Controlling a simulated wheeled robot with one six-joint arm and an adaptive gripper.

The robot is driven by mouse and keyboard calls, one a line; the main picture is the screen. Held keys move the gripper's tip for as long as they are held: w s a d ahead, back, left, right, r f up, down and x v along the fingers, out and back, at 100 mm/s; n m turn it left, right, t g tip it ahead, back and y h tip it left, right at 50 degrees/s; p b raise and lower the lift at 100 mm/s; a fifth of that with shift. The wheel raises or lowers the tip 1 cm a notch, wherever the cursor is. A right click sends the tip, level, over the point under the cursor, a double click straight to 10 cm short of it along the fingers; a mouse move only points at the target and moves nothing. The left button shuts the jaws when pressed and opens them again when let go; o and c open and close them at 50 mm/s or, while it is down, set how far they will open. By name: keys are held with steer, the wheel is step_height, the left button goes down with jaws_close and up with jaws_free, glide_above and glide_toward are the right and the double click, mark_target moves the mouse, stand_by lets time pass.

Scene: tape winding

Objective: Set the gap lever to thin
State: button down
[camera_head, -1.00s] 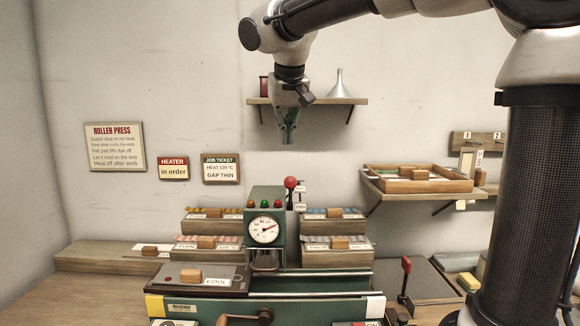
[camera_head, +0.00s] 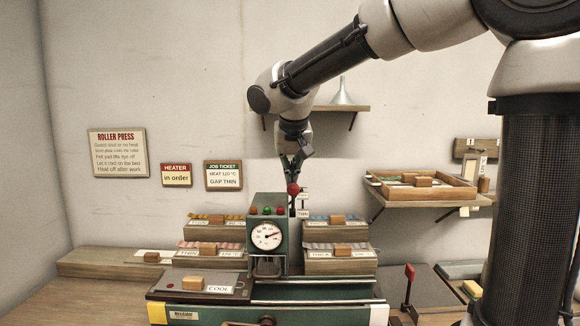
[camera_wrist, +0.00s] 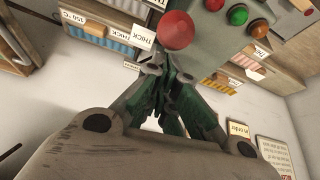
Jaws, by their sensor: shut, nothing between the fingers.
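The gap lever has a red ball knob (camera_head: 293,189) on a thin stem at the right side of the green roller press (camera_head: 252,228). Small tags (camera_head: 303,213) stand beside the stem; their words are too small to read surely in the head view. My gripper (camera_head: 291,174) points down just above the knob, shut and empty. In the wrist view the red knob (camera_wrist: 176,30) is close to my shut fingertips (camera_wrist: 172,65), beside a label reading THICK (camera_wrist: 142,38). I cannot tell whether fingers and knob touch. The job ticket (camera_head: 223,175) reads GAP THIN.
The press carries a dial (camera_head: 266,236) and indicator lamps. Stacked sample boxes (camera_head: 338,229) flank it. A wall shelf (camera_head: 340,108) with a funnel is behind my arm. A wooden tray (camera_head: 420,186) and a red-topped lever (camera_head: 409,272) are at right.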

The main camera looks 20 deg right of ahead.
steer(key=shift+s, duration=0.3)
steer(key=shift+s, duration=0.15)
